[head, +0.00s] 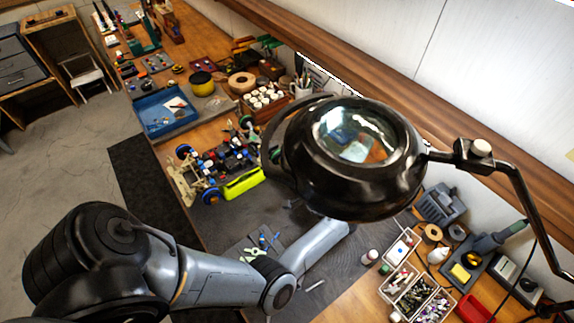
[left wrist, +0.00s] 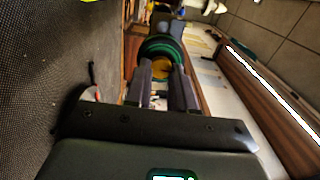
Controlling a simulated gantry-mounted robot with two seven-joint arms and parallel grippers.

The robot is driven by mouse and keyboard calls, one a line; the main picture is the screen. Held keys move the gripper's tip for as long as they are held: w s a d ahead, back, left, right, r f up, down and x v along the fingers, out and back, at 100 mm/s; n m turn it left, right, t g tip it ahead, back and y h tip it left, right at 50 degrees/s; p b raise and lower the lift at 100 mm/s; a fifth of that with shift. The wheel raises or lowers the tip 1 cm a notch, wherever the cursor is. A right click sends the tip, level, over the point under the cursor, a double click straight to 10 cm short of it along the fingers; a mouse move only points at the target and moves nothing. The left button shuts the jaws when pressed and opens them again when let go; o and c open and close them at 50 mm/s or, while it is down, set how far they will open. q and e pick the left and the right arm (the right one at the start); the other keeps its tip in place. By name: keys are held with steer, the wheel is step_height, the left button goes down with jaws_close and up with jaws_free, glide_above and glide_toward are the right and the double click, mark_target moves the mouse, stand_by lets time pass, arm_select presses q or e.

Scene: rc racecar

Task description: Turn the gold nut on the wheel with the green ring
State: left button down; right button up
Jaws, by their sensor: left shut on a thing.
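The race car (head: 222,160) lies on the dark mat at the middle of the bench, with its body open to show blue and black parts. A wheel with a green ring (head: 276,155) shows at its right side, partly covered by the lamp. In the left wrist view the green ring (left wrist: 162,46) lies straight ahead of my left gripper (left wrist: 162,72). The gold nut (left wrist: 160,70) shows between the two fingertips, and the gripper is shut on it. In the head view the lamp head hides my left gripper. My right gripper is in neither view.
A black magnifier lamp (head: 350,150) hangs over the bench, in front of my left forearm. A blue tray (head: 165,118) stands beyond the car. Small-parts boxes (head: 420,300) and a soldering station (head: 475,265) stand at the right. Small tools (head: 262,243) lie on the mat's near part.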

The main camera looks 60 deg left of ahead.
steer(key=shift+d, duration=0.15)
arm_select(q)
steer(key=c, duration=0.9)
jaws_free()
steer(key=shift+d, duration=0.15)
